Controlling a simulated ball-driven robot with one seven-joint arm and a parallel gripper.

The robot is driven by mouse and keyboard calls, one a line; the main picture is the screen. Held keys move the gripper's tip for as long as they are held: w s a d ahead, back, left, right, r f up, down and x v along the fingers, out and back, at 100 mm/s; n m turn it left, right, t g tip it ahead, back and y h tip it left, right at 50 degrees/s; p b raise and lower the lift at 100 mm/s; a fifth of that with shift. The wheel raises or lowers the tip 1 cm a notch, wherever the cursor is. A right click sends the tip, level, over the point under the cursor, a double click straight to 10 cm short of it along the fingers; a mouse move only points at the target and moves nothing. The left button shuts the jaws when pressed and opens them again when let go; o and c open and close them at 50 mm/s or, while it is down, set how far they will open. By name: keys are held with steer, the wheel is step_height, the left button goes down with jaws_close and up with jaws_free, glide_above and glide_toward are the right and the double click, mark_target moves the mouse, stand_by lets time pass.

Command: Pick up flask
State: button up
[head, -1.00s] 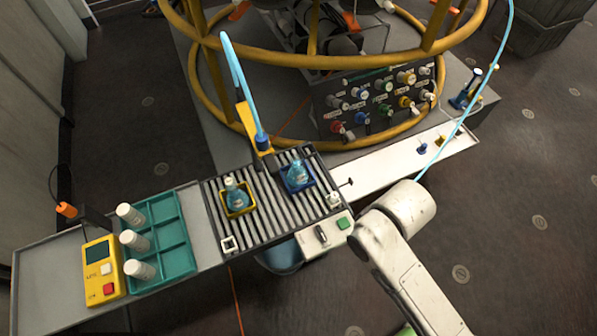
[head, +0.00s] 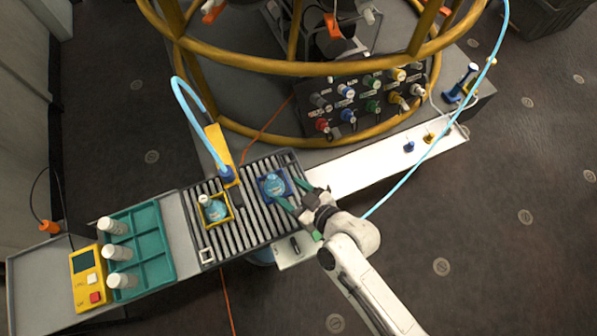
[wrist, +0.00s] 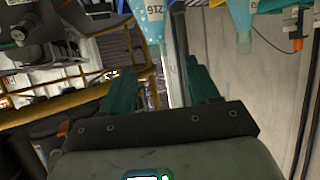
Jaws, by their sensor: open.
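A flask (head: 273,184) with blue liquid stands in a blue square holder on the slatted roller bed. A second blue flask (head: 215,210) stands in a yellow square holder to its left. My gripper (head: 289,194) is open and empty, its green fingers at the right side of the blue holder. I cannot tell whether they touch it. In the wrist view my gripper (wrist: 157,68) has its fingers spread, with a labelled flask (wrist: 150,22) beyond the gap between them. Another flask (wrist: 239,18) shows farther right there; both are cut off by the top edge.
A yellow arm (head: 219,152) with a light blue hose stands behind the flasks. A teal rack (head: 150,243) with white bottles and a yellow control box (head: 88,277) are at left. A white shelf (head: 370,166) runs right, below a knob panel (head: 365,102) and yellow rings.

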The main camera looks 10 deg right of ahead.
mark_target(269, 173)
steer(key=x, duration=0.5)
steer(key=shift+w, duration=0.35)
steer(key=shift+p+x, duration=0.3)
steer(key=shift+x, duration=2.3)
steer(key=shift+w+r, duration=0.1)
steer(key=shift+r, duration=0.05)
steer(key=shift+c, duration=0.3)
jaws_close()
